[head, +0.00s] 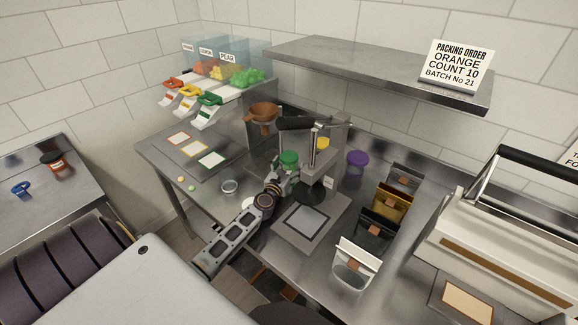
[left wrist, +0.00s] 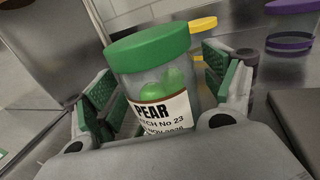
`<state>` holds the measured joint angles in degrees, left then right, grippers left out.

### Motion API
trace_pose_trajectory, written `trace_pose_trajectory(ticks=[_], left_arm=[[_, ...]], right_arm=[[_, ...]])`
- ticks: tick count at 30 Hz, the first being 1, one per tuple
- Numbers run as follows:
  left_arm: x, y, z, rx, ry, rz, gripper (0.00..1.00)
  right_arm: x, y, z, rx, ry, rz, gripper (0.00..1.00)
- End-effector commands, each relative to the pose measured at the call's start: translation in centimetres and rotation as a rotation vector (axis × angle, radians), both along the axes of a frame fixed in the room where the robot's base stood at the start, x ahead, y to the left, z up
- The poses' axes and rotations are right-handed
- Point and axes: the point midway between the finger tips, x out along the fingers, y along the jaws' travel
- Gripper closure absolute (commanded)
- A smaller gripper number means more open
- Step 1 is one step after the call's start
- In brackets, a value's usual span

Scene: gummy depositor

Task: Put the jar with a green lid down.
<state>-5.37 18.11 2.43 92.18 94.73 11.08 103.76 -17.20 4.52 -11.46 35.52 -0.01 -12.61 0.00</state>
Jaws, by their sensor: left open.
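The jar with a green lid (left wrist: 152,75) stands between the two fingers of my left gripper in the left wrist view. It is clear, with green pieces inside and a white label reading PEAR. My left gripper (left wrist: 160,105) is open, with green finger pads on either side of the jar and a gap showing at the sides. In the head view the green lid (head: 289,158) shows just beyond my left gripper (head: 284,178), on the steel counter (head: 203,215) near the press. The jar's lower part is hidden by the gripper. My right gripper is not in view.
A press with a black handle (head: 303,123) and a scale-like plate (head: 305,221) stand close right of my left gripper. Yellow-lidded (head: 322,143) and purple-lidded (head: 358,158) jars are behind. Several pouches (head: 355,262) stand at right.

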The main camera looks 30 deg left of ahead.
Motion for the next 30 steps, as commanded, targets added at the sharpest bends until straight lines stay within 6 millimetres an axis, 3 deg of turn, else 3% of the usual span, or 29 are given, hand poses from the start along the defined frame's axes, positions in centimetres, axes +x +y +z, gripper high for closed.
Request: trace_pose_trajectory(ticks=[30], left_arm=[[-8.6,-1.9,-0.2,0.0,0.002,0.0,0.16]], right_arm=[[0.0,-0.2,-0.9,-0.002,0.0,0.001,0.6]])
